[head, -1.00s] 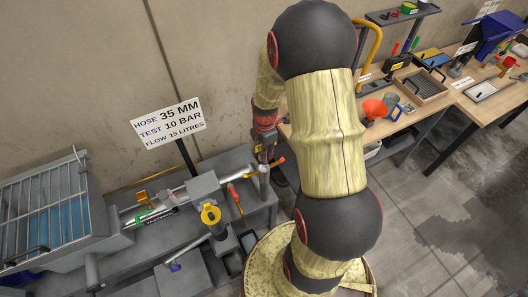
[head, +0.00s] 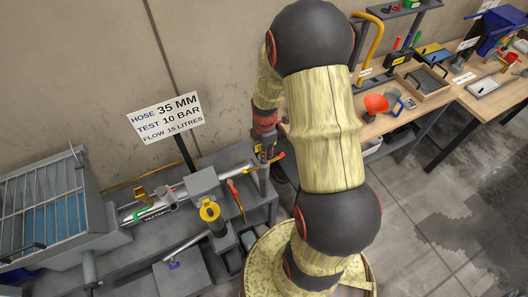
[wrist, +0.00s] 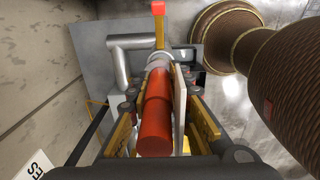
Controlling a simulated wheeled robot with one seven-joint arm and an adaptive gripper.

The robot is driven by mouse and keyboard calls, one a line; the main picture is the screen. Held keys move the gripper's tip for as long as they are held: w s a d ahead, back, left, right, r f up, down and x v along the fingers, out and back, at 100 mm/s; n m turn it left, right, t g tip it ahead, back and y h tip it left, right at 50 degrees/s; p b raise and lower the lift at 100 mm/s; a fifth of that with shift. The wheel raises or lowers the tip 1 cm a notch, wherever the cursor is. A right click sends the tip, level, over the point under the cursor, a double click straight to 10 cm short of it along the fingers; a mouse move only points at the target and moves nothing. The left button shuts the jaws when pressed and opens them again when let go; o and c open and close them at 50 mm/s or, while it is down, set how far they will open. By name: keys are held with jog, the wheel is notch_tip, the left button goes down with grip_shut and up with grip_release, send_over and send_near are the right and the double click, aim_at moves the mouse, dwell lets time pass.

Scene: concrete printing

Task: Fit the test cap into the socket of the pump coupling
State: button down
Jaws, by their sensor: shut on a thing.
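The test cap is a red-orange cylinder (wrist: 155,115) between my gripper's fingers in the wrist view. My gripper (wrist: 155,105) is shut on it. The cap's far end lines up with a silver-grey ring (wrist: 158,62), which looks like the mouth of the pump coupling. I cannot tell whether the cap is inside it or only in front. A yellow lever with a red tip (wrist: 158,12) stands beyond the ring. In the head view my gripper (head: 266,153) is right over the coupling (head: 262,178) at the right end of the grey bench; the cap is hardly visible there.
The grey pump stand (head: 205,182) and a yellow-topped valve (head: 209,211) are left of the coupling. A wire-grid hopper (head: 40,205) is farther left. A sign (head: 166,122) stands behind. A wooden bench with an orange funnel (head: 376,104) is at the right.

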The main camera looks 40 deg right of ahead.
jog(key=shift+f+b, duration=1.45)
jog(key=shift+f, duration=0.6)
jog(key=c, duration=1.5)
grip_release()
jog(key=shift+c, duration=0.2)
jog(key=shift+r, duration=0.1)
notch_tip(320, 180, up, 12)
jog(key=shift+s+f, duration=0.1)
jog(key=shift+s, duration=0.05)
jog(key=shift+a, duration=0.1)
